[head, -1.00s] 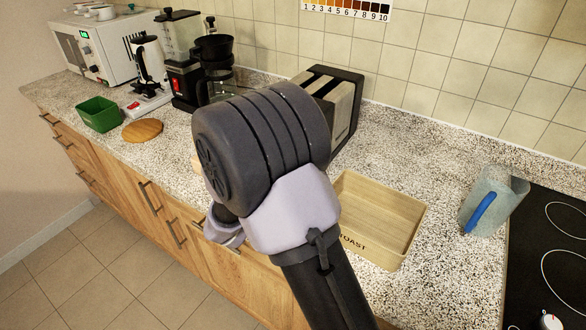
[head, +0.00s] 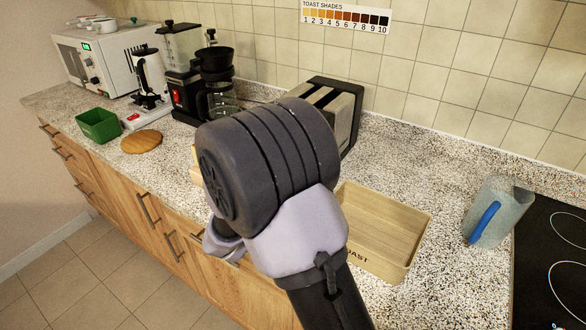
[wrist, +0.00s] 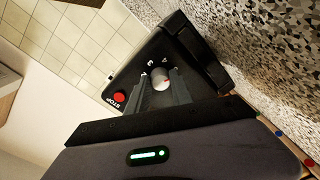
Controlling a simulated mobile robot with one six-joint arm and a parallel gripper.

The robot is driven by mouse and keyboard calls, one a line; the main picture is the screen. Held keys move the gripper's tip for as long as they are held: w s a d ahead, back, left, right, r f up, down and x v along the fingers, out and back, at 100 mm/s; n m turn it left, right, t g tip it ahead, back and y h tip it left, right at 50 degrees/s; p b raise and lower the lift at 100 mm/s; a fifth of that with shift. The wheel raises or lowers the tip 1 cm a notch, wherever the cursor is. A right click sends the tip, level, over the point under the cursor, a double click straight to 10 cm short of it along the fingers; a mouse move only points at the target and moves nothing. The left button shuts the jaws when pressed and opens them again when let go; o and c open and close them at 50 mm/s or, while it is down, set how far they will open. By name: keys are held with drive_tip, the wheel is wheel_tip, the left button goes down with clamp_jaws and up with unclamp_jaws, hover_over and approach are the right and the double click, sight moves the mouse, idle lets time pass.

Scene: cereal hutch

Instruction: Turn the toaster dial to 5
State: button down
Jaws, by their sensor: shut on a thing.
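The black and silver toaster (head: 349,104) stands at the back of the counter, partly hidden behind my arm in the head view. In the wrist view its black end panel (wrist: 137,68) carries a light grey round dial (wrist: 161,76) ringed by white numbers, some hidden by the fingers. A red STOP button (wrist: 119,97) sits beside it. My gripper (wrist: 160,88) is shut on the dial, one finger on each side. A small reddish mark shows on the dial, but I cannot tell its exact setting. In the head view the gripper and dial are hidden by my wrist.
An open wooden TOAST box (head: 385,225) stands on the counter in front of the toaster. A blue-handled jug (head: 497,213) is by the black hob (head: 560,230). Coffee maker (head: 215,85), green bin (head: 98,125) and round board (head: 141,141) are left. A toast shade chart (head: 345,17) hangs above.

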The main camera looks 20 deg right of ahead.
drive_tip(key=c, duration=1.1)
unclamp_jaws()
drive_tip(key=shift+c, duration=0.2)
drive_tip(key=p+v, duration=0.4)
drive_tip(key=v, duration=1.3)
drive_tip(key=shift+s+a+p, duration=0.15)
drive_tip(key=shift+p, duration=0.15)
